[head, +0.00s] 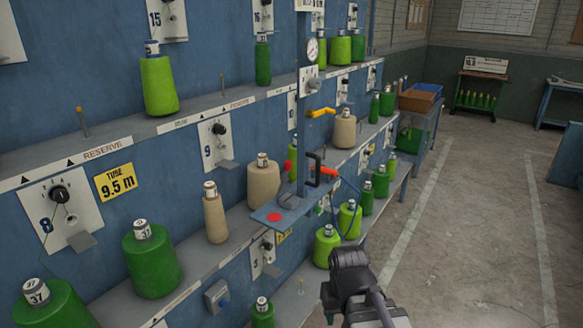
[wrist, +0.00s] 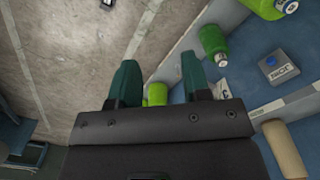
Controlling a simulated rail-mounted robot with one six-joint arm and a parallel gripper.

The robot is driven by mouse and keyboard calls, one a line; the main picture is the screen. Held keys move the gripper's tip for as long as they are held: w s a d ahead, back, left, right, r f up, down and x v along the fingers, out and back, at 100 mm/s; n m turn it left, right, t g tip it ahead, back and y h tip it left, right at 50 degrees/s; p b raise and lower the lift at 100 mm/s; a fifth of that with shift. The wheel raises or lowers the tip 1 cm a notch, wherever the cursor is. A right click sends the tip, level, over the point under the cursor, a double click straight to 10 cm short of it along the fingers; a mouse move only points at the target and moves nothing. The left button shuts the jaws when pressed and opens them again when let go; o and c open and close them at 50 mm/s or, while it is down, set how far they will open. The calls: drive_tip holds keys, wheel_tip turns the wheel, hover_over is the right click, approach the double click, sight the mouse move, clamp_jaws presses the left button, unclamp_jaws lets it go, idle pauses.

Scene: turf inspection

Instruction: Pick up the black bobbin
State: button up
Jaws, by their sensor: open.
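I see no black bobbin for certain in either view; the bobbins that show are green or beige. A small dark thing with a pale mark (wrist: 107,4) is cut off at the top edge of the wrist view, and I cannot tell what it is. My gripper (wrist: 159,75) is open, its two teal fingers apart with nothing held between them. A bright green bobbin (wrist: 156,94) shows past the fingers, partly hidden. In the head view the dark wrist part of my arm is at the lower middle, in front of the lower shelf, and the fingers are hidden.
Blue shelving on the left holds green bobbins (head: 159,85) and beige bobbins (head: 215,218). A bracket plate (head: 272,215) with a red spot juts out, with an orange-handled tool (head: 323,171) beside it. A brown box (head: 416,100) is farther back. The floor (head: 480,220) at right is clear.

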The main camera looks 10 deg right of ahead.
drive_tip(key=shift+s+r, duration=0.1)
drive_tip(key=shift+s, duration=0.05)
drive_tip(key=shift+s+a, duration=0.1)
drive_tip(key=shift+a, duration=0.05)
drive_tip(key=o, duration=0.4)
drive_tip(key=shift+c, duration=0.2)
